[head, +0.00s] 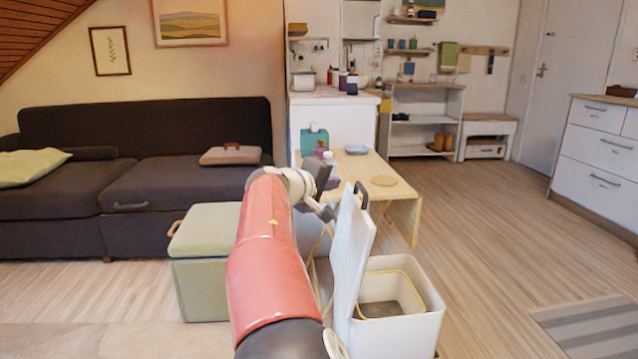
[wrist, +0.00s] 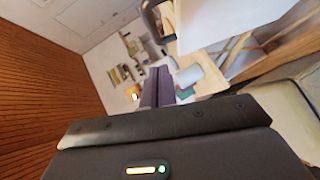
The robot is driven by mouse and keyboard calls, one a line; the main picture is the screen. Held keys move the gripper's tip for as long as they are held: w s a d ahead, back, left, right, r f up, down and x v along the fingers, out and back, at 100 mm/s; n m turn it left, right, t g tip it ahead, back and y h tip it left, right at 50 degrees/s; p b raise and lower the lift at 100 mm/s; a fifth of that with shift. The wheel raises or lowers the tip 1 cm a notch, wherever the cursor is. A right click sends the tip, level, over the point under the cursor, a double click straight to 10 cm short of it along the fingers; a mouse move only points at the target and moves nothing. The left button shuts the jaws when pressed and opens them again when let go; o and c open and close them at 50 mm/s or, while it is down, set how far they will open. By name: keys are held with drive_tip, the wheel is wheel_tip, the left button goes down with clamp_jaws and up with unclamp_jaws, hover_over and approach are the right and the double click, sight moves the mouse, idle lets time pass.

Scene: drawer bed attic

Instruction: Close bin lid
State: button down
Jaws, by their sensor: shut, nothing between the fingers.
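The white bin (head: 398,335) stands on the floor at the front, right of my arm, with a yellow-rimmed opening. Its white lid (head: 352,255) is open, standing nearly upright along the bin's left side. A dark handle (head: 362,193) is at the lid's top edge. My gripper (head: 327,213) is just left of the lid's upper part; I cannot tell whether they touch. In the wrist view, the fingers of my gripper (wrist: 158,72) are shut and empty, and the lid (wrist: 225,22) shows as a pale panel at the top, with its handle (wrist: 150,20) beside it.
A light wooden table (head: 365,168) with small items is behind the gripper and bin. A green storage stool (head: 208,265) is left of my arm. A dark sofa (head: 150,175) is farther back. Open floor (head: 480,230) lies to the right of the bin.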

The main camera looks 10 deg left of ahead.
sight(358, 186)
drive_tip(key=d, duration=0.1)
drive_tip(key=w+d+f, duration=0.1)
drive_tip(key=w+d, duration=0.1)
drive_tip(key=shift+d+f+b, duration=0.35)
drive_tip(key=shift+d, duration=0.25)
